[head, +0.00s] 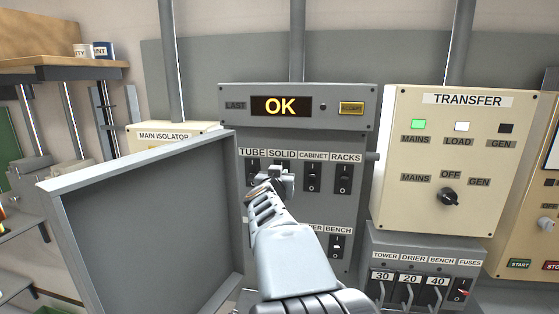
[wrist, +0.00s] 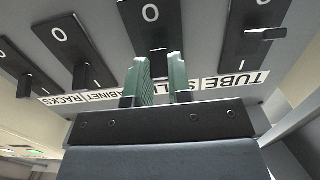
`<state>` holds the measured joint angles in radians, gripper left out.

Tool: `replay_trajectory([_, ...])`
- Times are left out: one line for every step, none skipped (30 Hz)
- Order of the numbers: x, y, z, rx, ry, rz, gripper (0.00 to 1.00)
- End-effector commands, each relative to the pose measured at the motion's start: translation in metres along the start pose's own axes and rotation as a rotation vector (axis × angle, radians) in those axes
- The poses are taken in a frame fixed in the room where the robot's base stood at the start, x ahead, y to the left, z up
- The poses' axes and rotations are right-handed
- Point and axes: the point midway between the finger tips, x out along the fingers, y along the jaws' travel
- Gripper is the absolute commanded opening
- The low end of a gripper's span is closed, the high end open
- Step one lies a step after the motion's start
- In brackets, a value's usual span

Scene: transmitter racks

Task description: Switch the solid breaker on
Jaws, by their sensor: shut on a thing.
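The solid breaker (wrist: 155,22) is a black plate under the SOLID label (head: 283,153) on the grey breaker panel (head: 349,221). In the wrist view it appears upside down, with its O mark showing. My gripper (head: 281,172) is at this breaker in the head view and covers most of it. In the wrist view the two green-lined fingers of my gripper (wrist: 160,80) are shut on its lever.
The tube breaker (wrist: 265,35) and cabinet breaker (head: 313,177) flank it closely, with the racks breaker (head: 342,178) beyond. An open grey door (head: 150,220) stands left of my arm. Above is a display reading OK (head: 281,106). The transfer box (head: 440,150) is at right.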

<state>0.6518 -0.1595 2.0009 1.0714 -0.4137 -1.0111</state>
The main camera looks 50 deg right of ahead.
Motion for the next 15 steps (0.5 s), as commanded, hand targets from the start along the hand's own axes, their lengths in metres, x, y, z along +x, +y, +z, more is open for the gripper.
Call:
replay_trajectory([0.0001,0.0000,-0.0056,0.001,-0.020,0.000,0.00])
replay_trajectory([0.0002,0.0000,-0.0054,0.002,-0.032,0.000,0.00])
replay_trajectory([0.0005,0.0000,-0.0054,0.002,-0.047,0.000,0.00])
replay_trajectory([0.0006,0.0001,-0.0054,0.002,-0.057,0.000,0.00])
replay_trajectory([0.0008,0.0002,-0.0055,0.002,-0.067,0.001,0.00])
replay_trajectory([0.0009,0.0001,-0.0057,0.002,-0.079,0.000,0.00])
replay_trajectory([0.0011,0.0001,-0.0057,0.001,-0.088,0.000,0.00])
replay_trajectory([0.0012,0.0001,-0.0057,0.002,-0.096,0.000,0.00])
replay_trajectory([0.0013,0.0001,-0.0058,0.001,-0.105,0.000,0.00])
replay_trajectory([0.0014,0.0002,-0.0057,0.002,-0.112,0.000,0.00])
replay_trajectory([0.0015,0.0002,-0.0058,0.001,-0.117,0.000,0.00])
replay_trajectory([0.0016,0.0003,-0.0057,0.000,-0.125,0.001,0.00])
replay_trajectory([0.0016,0.0003,-0.0056,0.002,-0.129,0.001,0.00])
replay_trajectory([0.0017,0.0003,-0.0057,0.000,-0.133,0.001,0.00])
replay_trajectory([0.0018,0.0004,-0.0056,0.001,-0.138,0.001,0.00])
